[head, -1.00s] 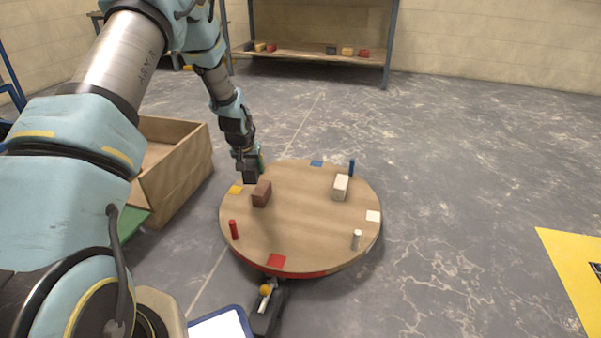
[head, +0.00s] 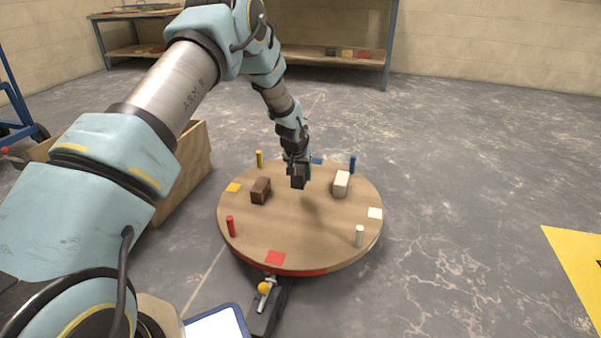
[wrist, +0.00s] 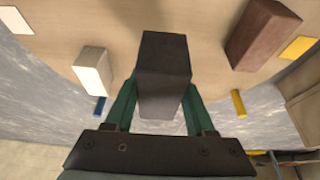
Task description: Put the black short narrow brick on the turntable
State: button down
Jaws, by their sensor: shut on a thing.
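The black short narrow brick (wrist: 162,80) is between the green fingers of my gripper (wrist: 158,112) in the wrist view. My gripper is shut on it. In the head view the dark brick (head: 298,182) hangs at the end of my arm, over the far middle of the round wooden turntable (head: 300,235). A shadow lies on the turntable to the right below it, so the brick appears to be above the surface. A brown brick (head: 261,190) stands on the turntable to the left, and a white brick (head: 341,184) to the right.
The turntable carries red (head: 231,226), yellow (head: 259,159), blue (head: 352,165) and white (head: 359,236) pegs near its rim, with coloured patches. A wooden box (head: 190,170) stands to the left. A shelf (head: 335,55) with bricks is at the back. The turntable's near middle is clear.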

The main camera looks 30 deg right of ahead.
aim_at(301, 197)
jog(key=shift+f+b, duration=1.7)
jog(key=shift+f, duration=1.9)
jog(key=shift+f, duration=0.45)
jog(key=shift+c, duration=0.8)
grip_release()
jog(key=p+v, duration=0.4)
jog(key=v, duration=0.6)
jog(key=shift+a+r, duration=0.1)
jog(key=shift+r, duration=0.3)
